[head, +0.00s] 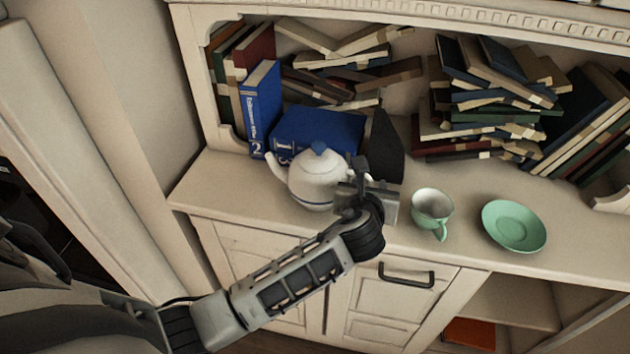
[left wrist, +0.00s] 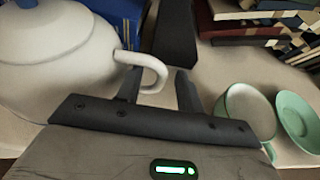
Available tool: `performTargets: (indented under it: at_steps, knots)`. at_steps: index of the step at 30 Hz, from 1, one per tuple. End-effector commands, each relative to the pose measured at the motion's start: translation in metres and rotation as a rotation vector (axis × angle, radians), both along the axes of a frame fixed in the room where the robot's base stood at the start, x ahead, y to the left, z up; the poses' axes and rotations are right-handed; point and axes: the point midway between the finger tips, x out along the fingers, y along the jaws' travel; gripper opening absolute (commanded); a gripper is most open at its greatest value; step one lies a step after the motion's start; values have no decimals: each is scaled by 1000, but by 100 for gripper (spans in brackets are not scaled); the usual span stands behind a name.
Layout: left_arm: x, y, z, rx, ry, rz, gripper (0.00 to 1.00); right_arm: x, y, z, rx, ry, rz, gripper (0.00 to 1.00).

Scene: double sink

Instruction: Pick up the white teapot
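The white teapot (head: 314,178) with a blue lid knob stands upright on the cabinet top, its spout to the left. My left gripper (head: 362,172) is at its right side, by the handle, and hides part of that side in the head view. In the left wrist view the teapot (left wrist: 55,60) fills the left, and its curved handle (left wrist: 158,72) reaches between the two spread fingers of my left gripper (left wrist: 157,88). The gripper looks open; I cannot tell whether a finger touches the handle. My right gripper is not in view.
A green cup (head: 432,208) and green saucer (head: 514,226) stand right of the gripper. Blue books (head: 318,130) and a dark upright object (head: 386,148) are close behind the teapot. Piled books (head: 490,95) fill the back right. The cabinet's front edge is near the arm.

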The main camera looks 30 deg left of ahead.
Motion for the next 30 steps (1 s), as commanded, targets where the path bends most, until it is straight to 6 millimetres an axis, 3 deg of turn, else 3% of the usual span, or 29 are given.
performTargets:
  at_steps: [3, 10, 11, 15, 30]
  knots:
    - [10, 2, -4, -1, 0, 0, 37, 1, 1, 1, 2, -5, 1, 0]
    - [11, 3, -4, 0, -1, -1, 37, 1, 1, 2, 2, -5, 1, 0]
    - [11, 3, -4, 0, -1, -1, 35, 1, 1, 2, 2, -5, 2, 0]
    - [11, 2, -4, 0, -1, -1, 0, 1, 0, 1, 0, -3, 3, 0]
    - [11, 3, -4, 4, -1, 0, 0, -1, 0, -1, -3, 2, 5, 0]
